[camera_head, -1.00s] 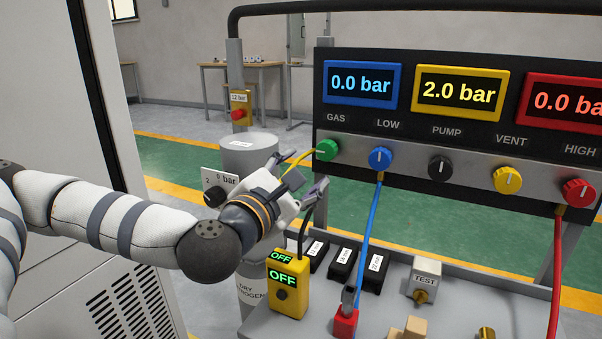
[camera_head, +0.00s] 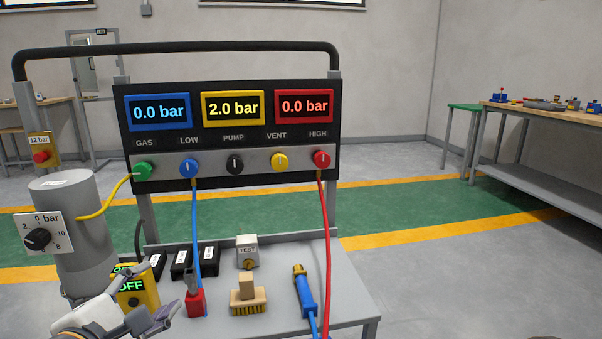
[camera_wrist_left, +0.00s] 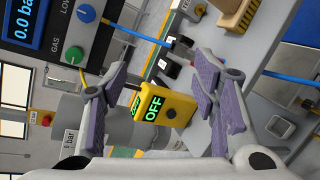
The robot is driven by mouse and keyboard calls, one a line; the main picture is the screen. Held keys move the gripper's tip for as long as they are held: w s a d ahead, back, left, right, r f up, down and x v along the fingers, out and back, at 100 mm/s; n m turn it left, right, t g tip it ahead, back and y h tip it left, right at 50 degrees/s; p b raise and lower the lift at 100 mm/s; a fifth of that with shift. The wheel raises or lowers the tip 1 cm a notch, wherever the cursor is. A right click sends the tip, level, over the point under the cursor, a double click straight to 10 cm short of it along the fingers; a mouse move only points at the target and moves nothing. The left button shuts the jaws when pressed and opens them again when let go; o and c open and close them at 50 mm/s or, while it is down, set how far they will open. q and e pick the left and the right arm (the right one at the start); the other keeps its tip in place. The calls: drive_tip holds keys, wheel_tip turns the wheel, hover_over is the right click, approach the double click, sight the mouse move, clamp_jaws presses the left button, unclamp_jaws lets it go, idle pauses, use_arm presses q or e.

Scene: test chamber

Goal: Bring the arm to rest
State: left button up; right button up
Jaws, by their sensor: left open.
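My left gripper (camera_head: 152,292) is at the lower left of the head view, in front of the cart's tray (camera_head: 345,290). In the left wrist view, its two purple-padded fingers (camera_wrist_left: 162,95) are spread wide with nothing between the pads. A yellow box with green OFF displays (camera_head: 137,292) stands beyond the fingers and is partly covered by them in the head view. It also shows between the fingers in the left wrist view (camera_wrist_left: 163,108); I cannot tell whether they touch it. My right gripper is not in view.
A grey cylinder (camera_head: 75,265) with a dial stands left of the tray. The panel (camera_head: 225,150) rises behind it. Blue (camera_head: 195,235) and red (camera_head: 325,240) hoses hang down. The tray holds a brush (camera_head: 248,300) and a TEST block (camera_head: 247,250). Floor is clear to the right.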

use_arm(q)
drive_tip(key=s+d+f+m+g+h+p, duration=0.2)
drive_tip(key=s+d+f+m+g, duration=0.35)
drive_tip(key=s+f, duration=0.4)
drive_tip(key=s+d+f+m+g+h+p, duration=0.1)
drive_tip(key=s+d+f+m+g+h, duration=0.1)
drive_tip(key=s+d+f+m+g, duration=0.6)
drive_tip(key=s+a+f+m+g+y, duration=0.1)
drive_tip(key=s+a+f+m, duration=0.1)
drive_tip(key=s, duration=0.5)
drive_tip(key=s+a+f+m+g+y+p, duration=0.1)
drive_tip(key=s+a+m, duration=0.3)
drive_tip(key=s, duration=0.4)
drive_tip(key=s+a+f+m+g+y+p, duration=0.1)
drive_tip(key=s+a+f+m+g+y, duration=0.1)
drive_tip(key=s+a, duration=0.3)
drive_tip(key=s+m, duration=0.1)
drive_tip(key=s, duration=0.2)
drive_tip(key=shift+a+f+m, duration=0.15)
drive_tip(key=shift+f+m, duration=0.15)
drive_tip(key=shift+m, duration=0.05)
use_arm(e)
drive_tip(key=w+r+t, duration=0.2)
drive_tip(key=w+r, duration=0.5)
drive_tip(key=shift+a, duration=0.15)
